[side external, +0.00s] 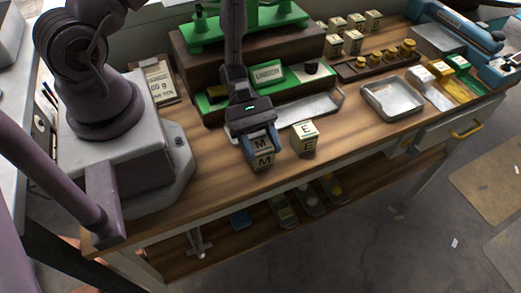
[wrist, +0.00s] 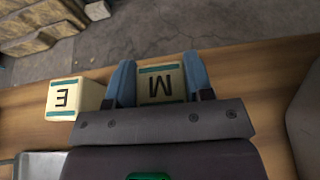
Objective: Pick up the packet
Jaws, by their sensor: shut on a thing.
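My gripper (side external: 260,140) is low over the wooden bench, near its front edge. Its blue fingers are shut on a cream block marked M (side external: 264,161), one on each side. In the wrist view the M block (wrist: 160,86) sits between the fingertips of my gripper (wrist: 162,84), and its lower part is hidden. I cannot tell whether it touches the bench. A similar block marked E (side external: 304,138) stands just to its right, apart from the gripper; in the wrist view the E block (wrist: 64,98) is at left. I see nothing clearly identifiable as a packet.
A metal tray (side external: 392,98) lies right of the middle. Behind the gripper is a stepped stand with green panels (side external: 268,74). A rack of brass weights (side external: 375,65) and more lettered blocks (side external: 350,42) stand at the back. The bench front left of the blocks is clear.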

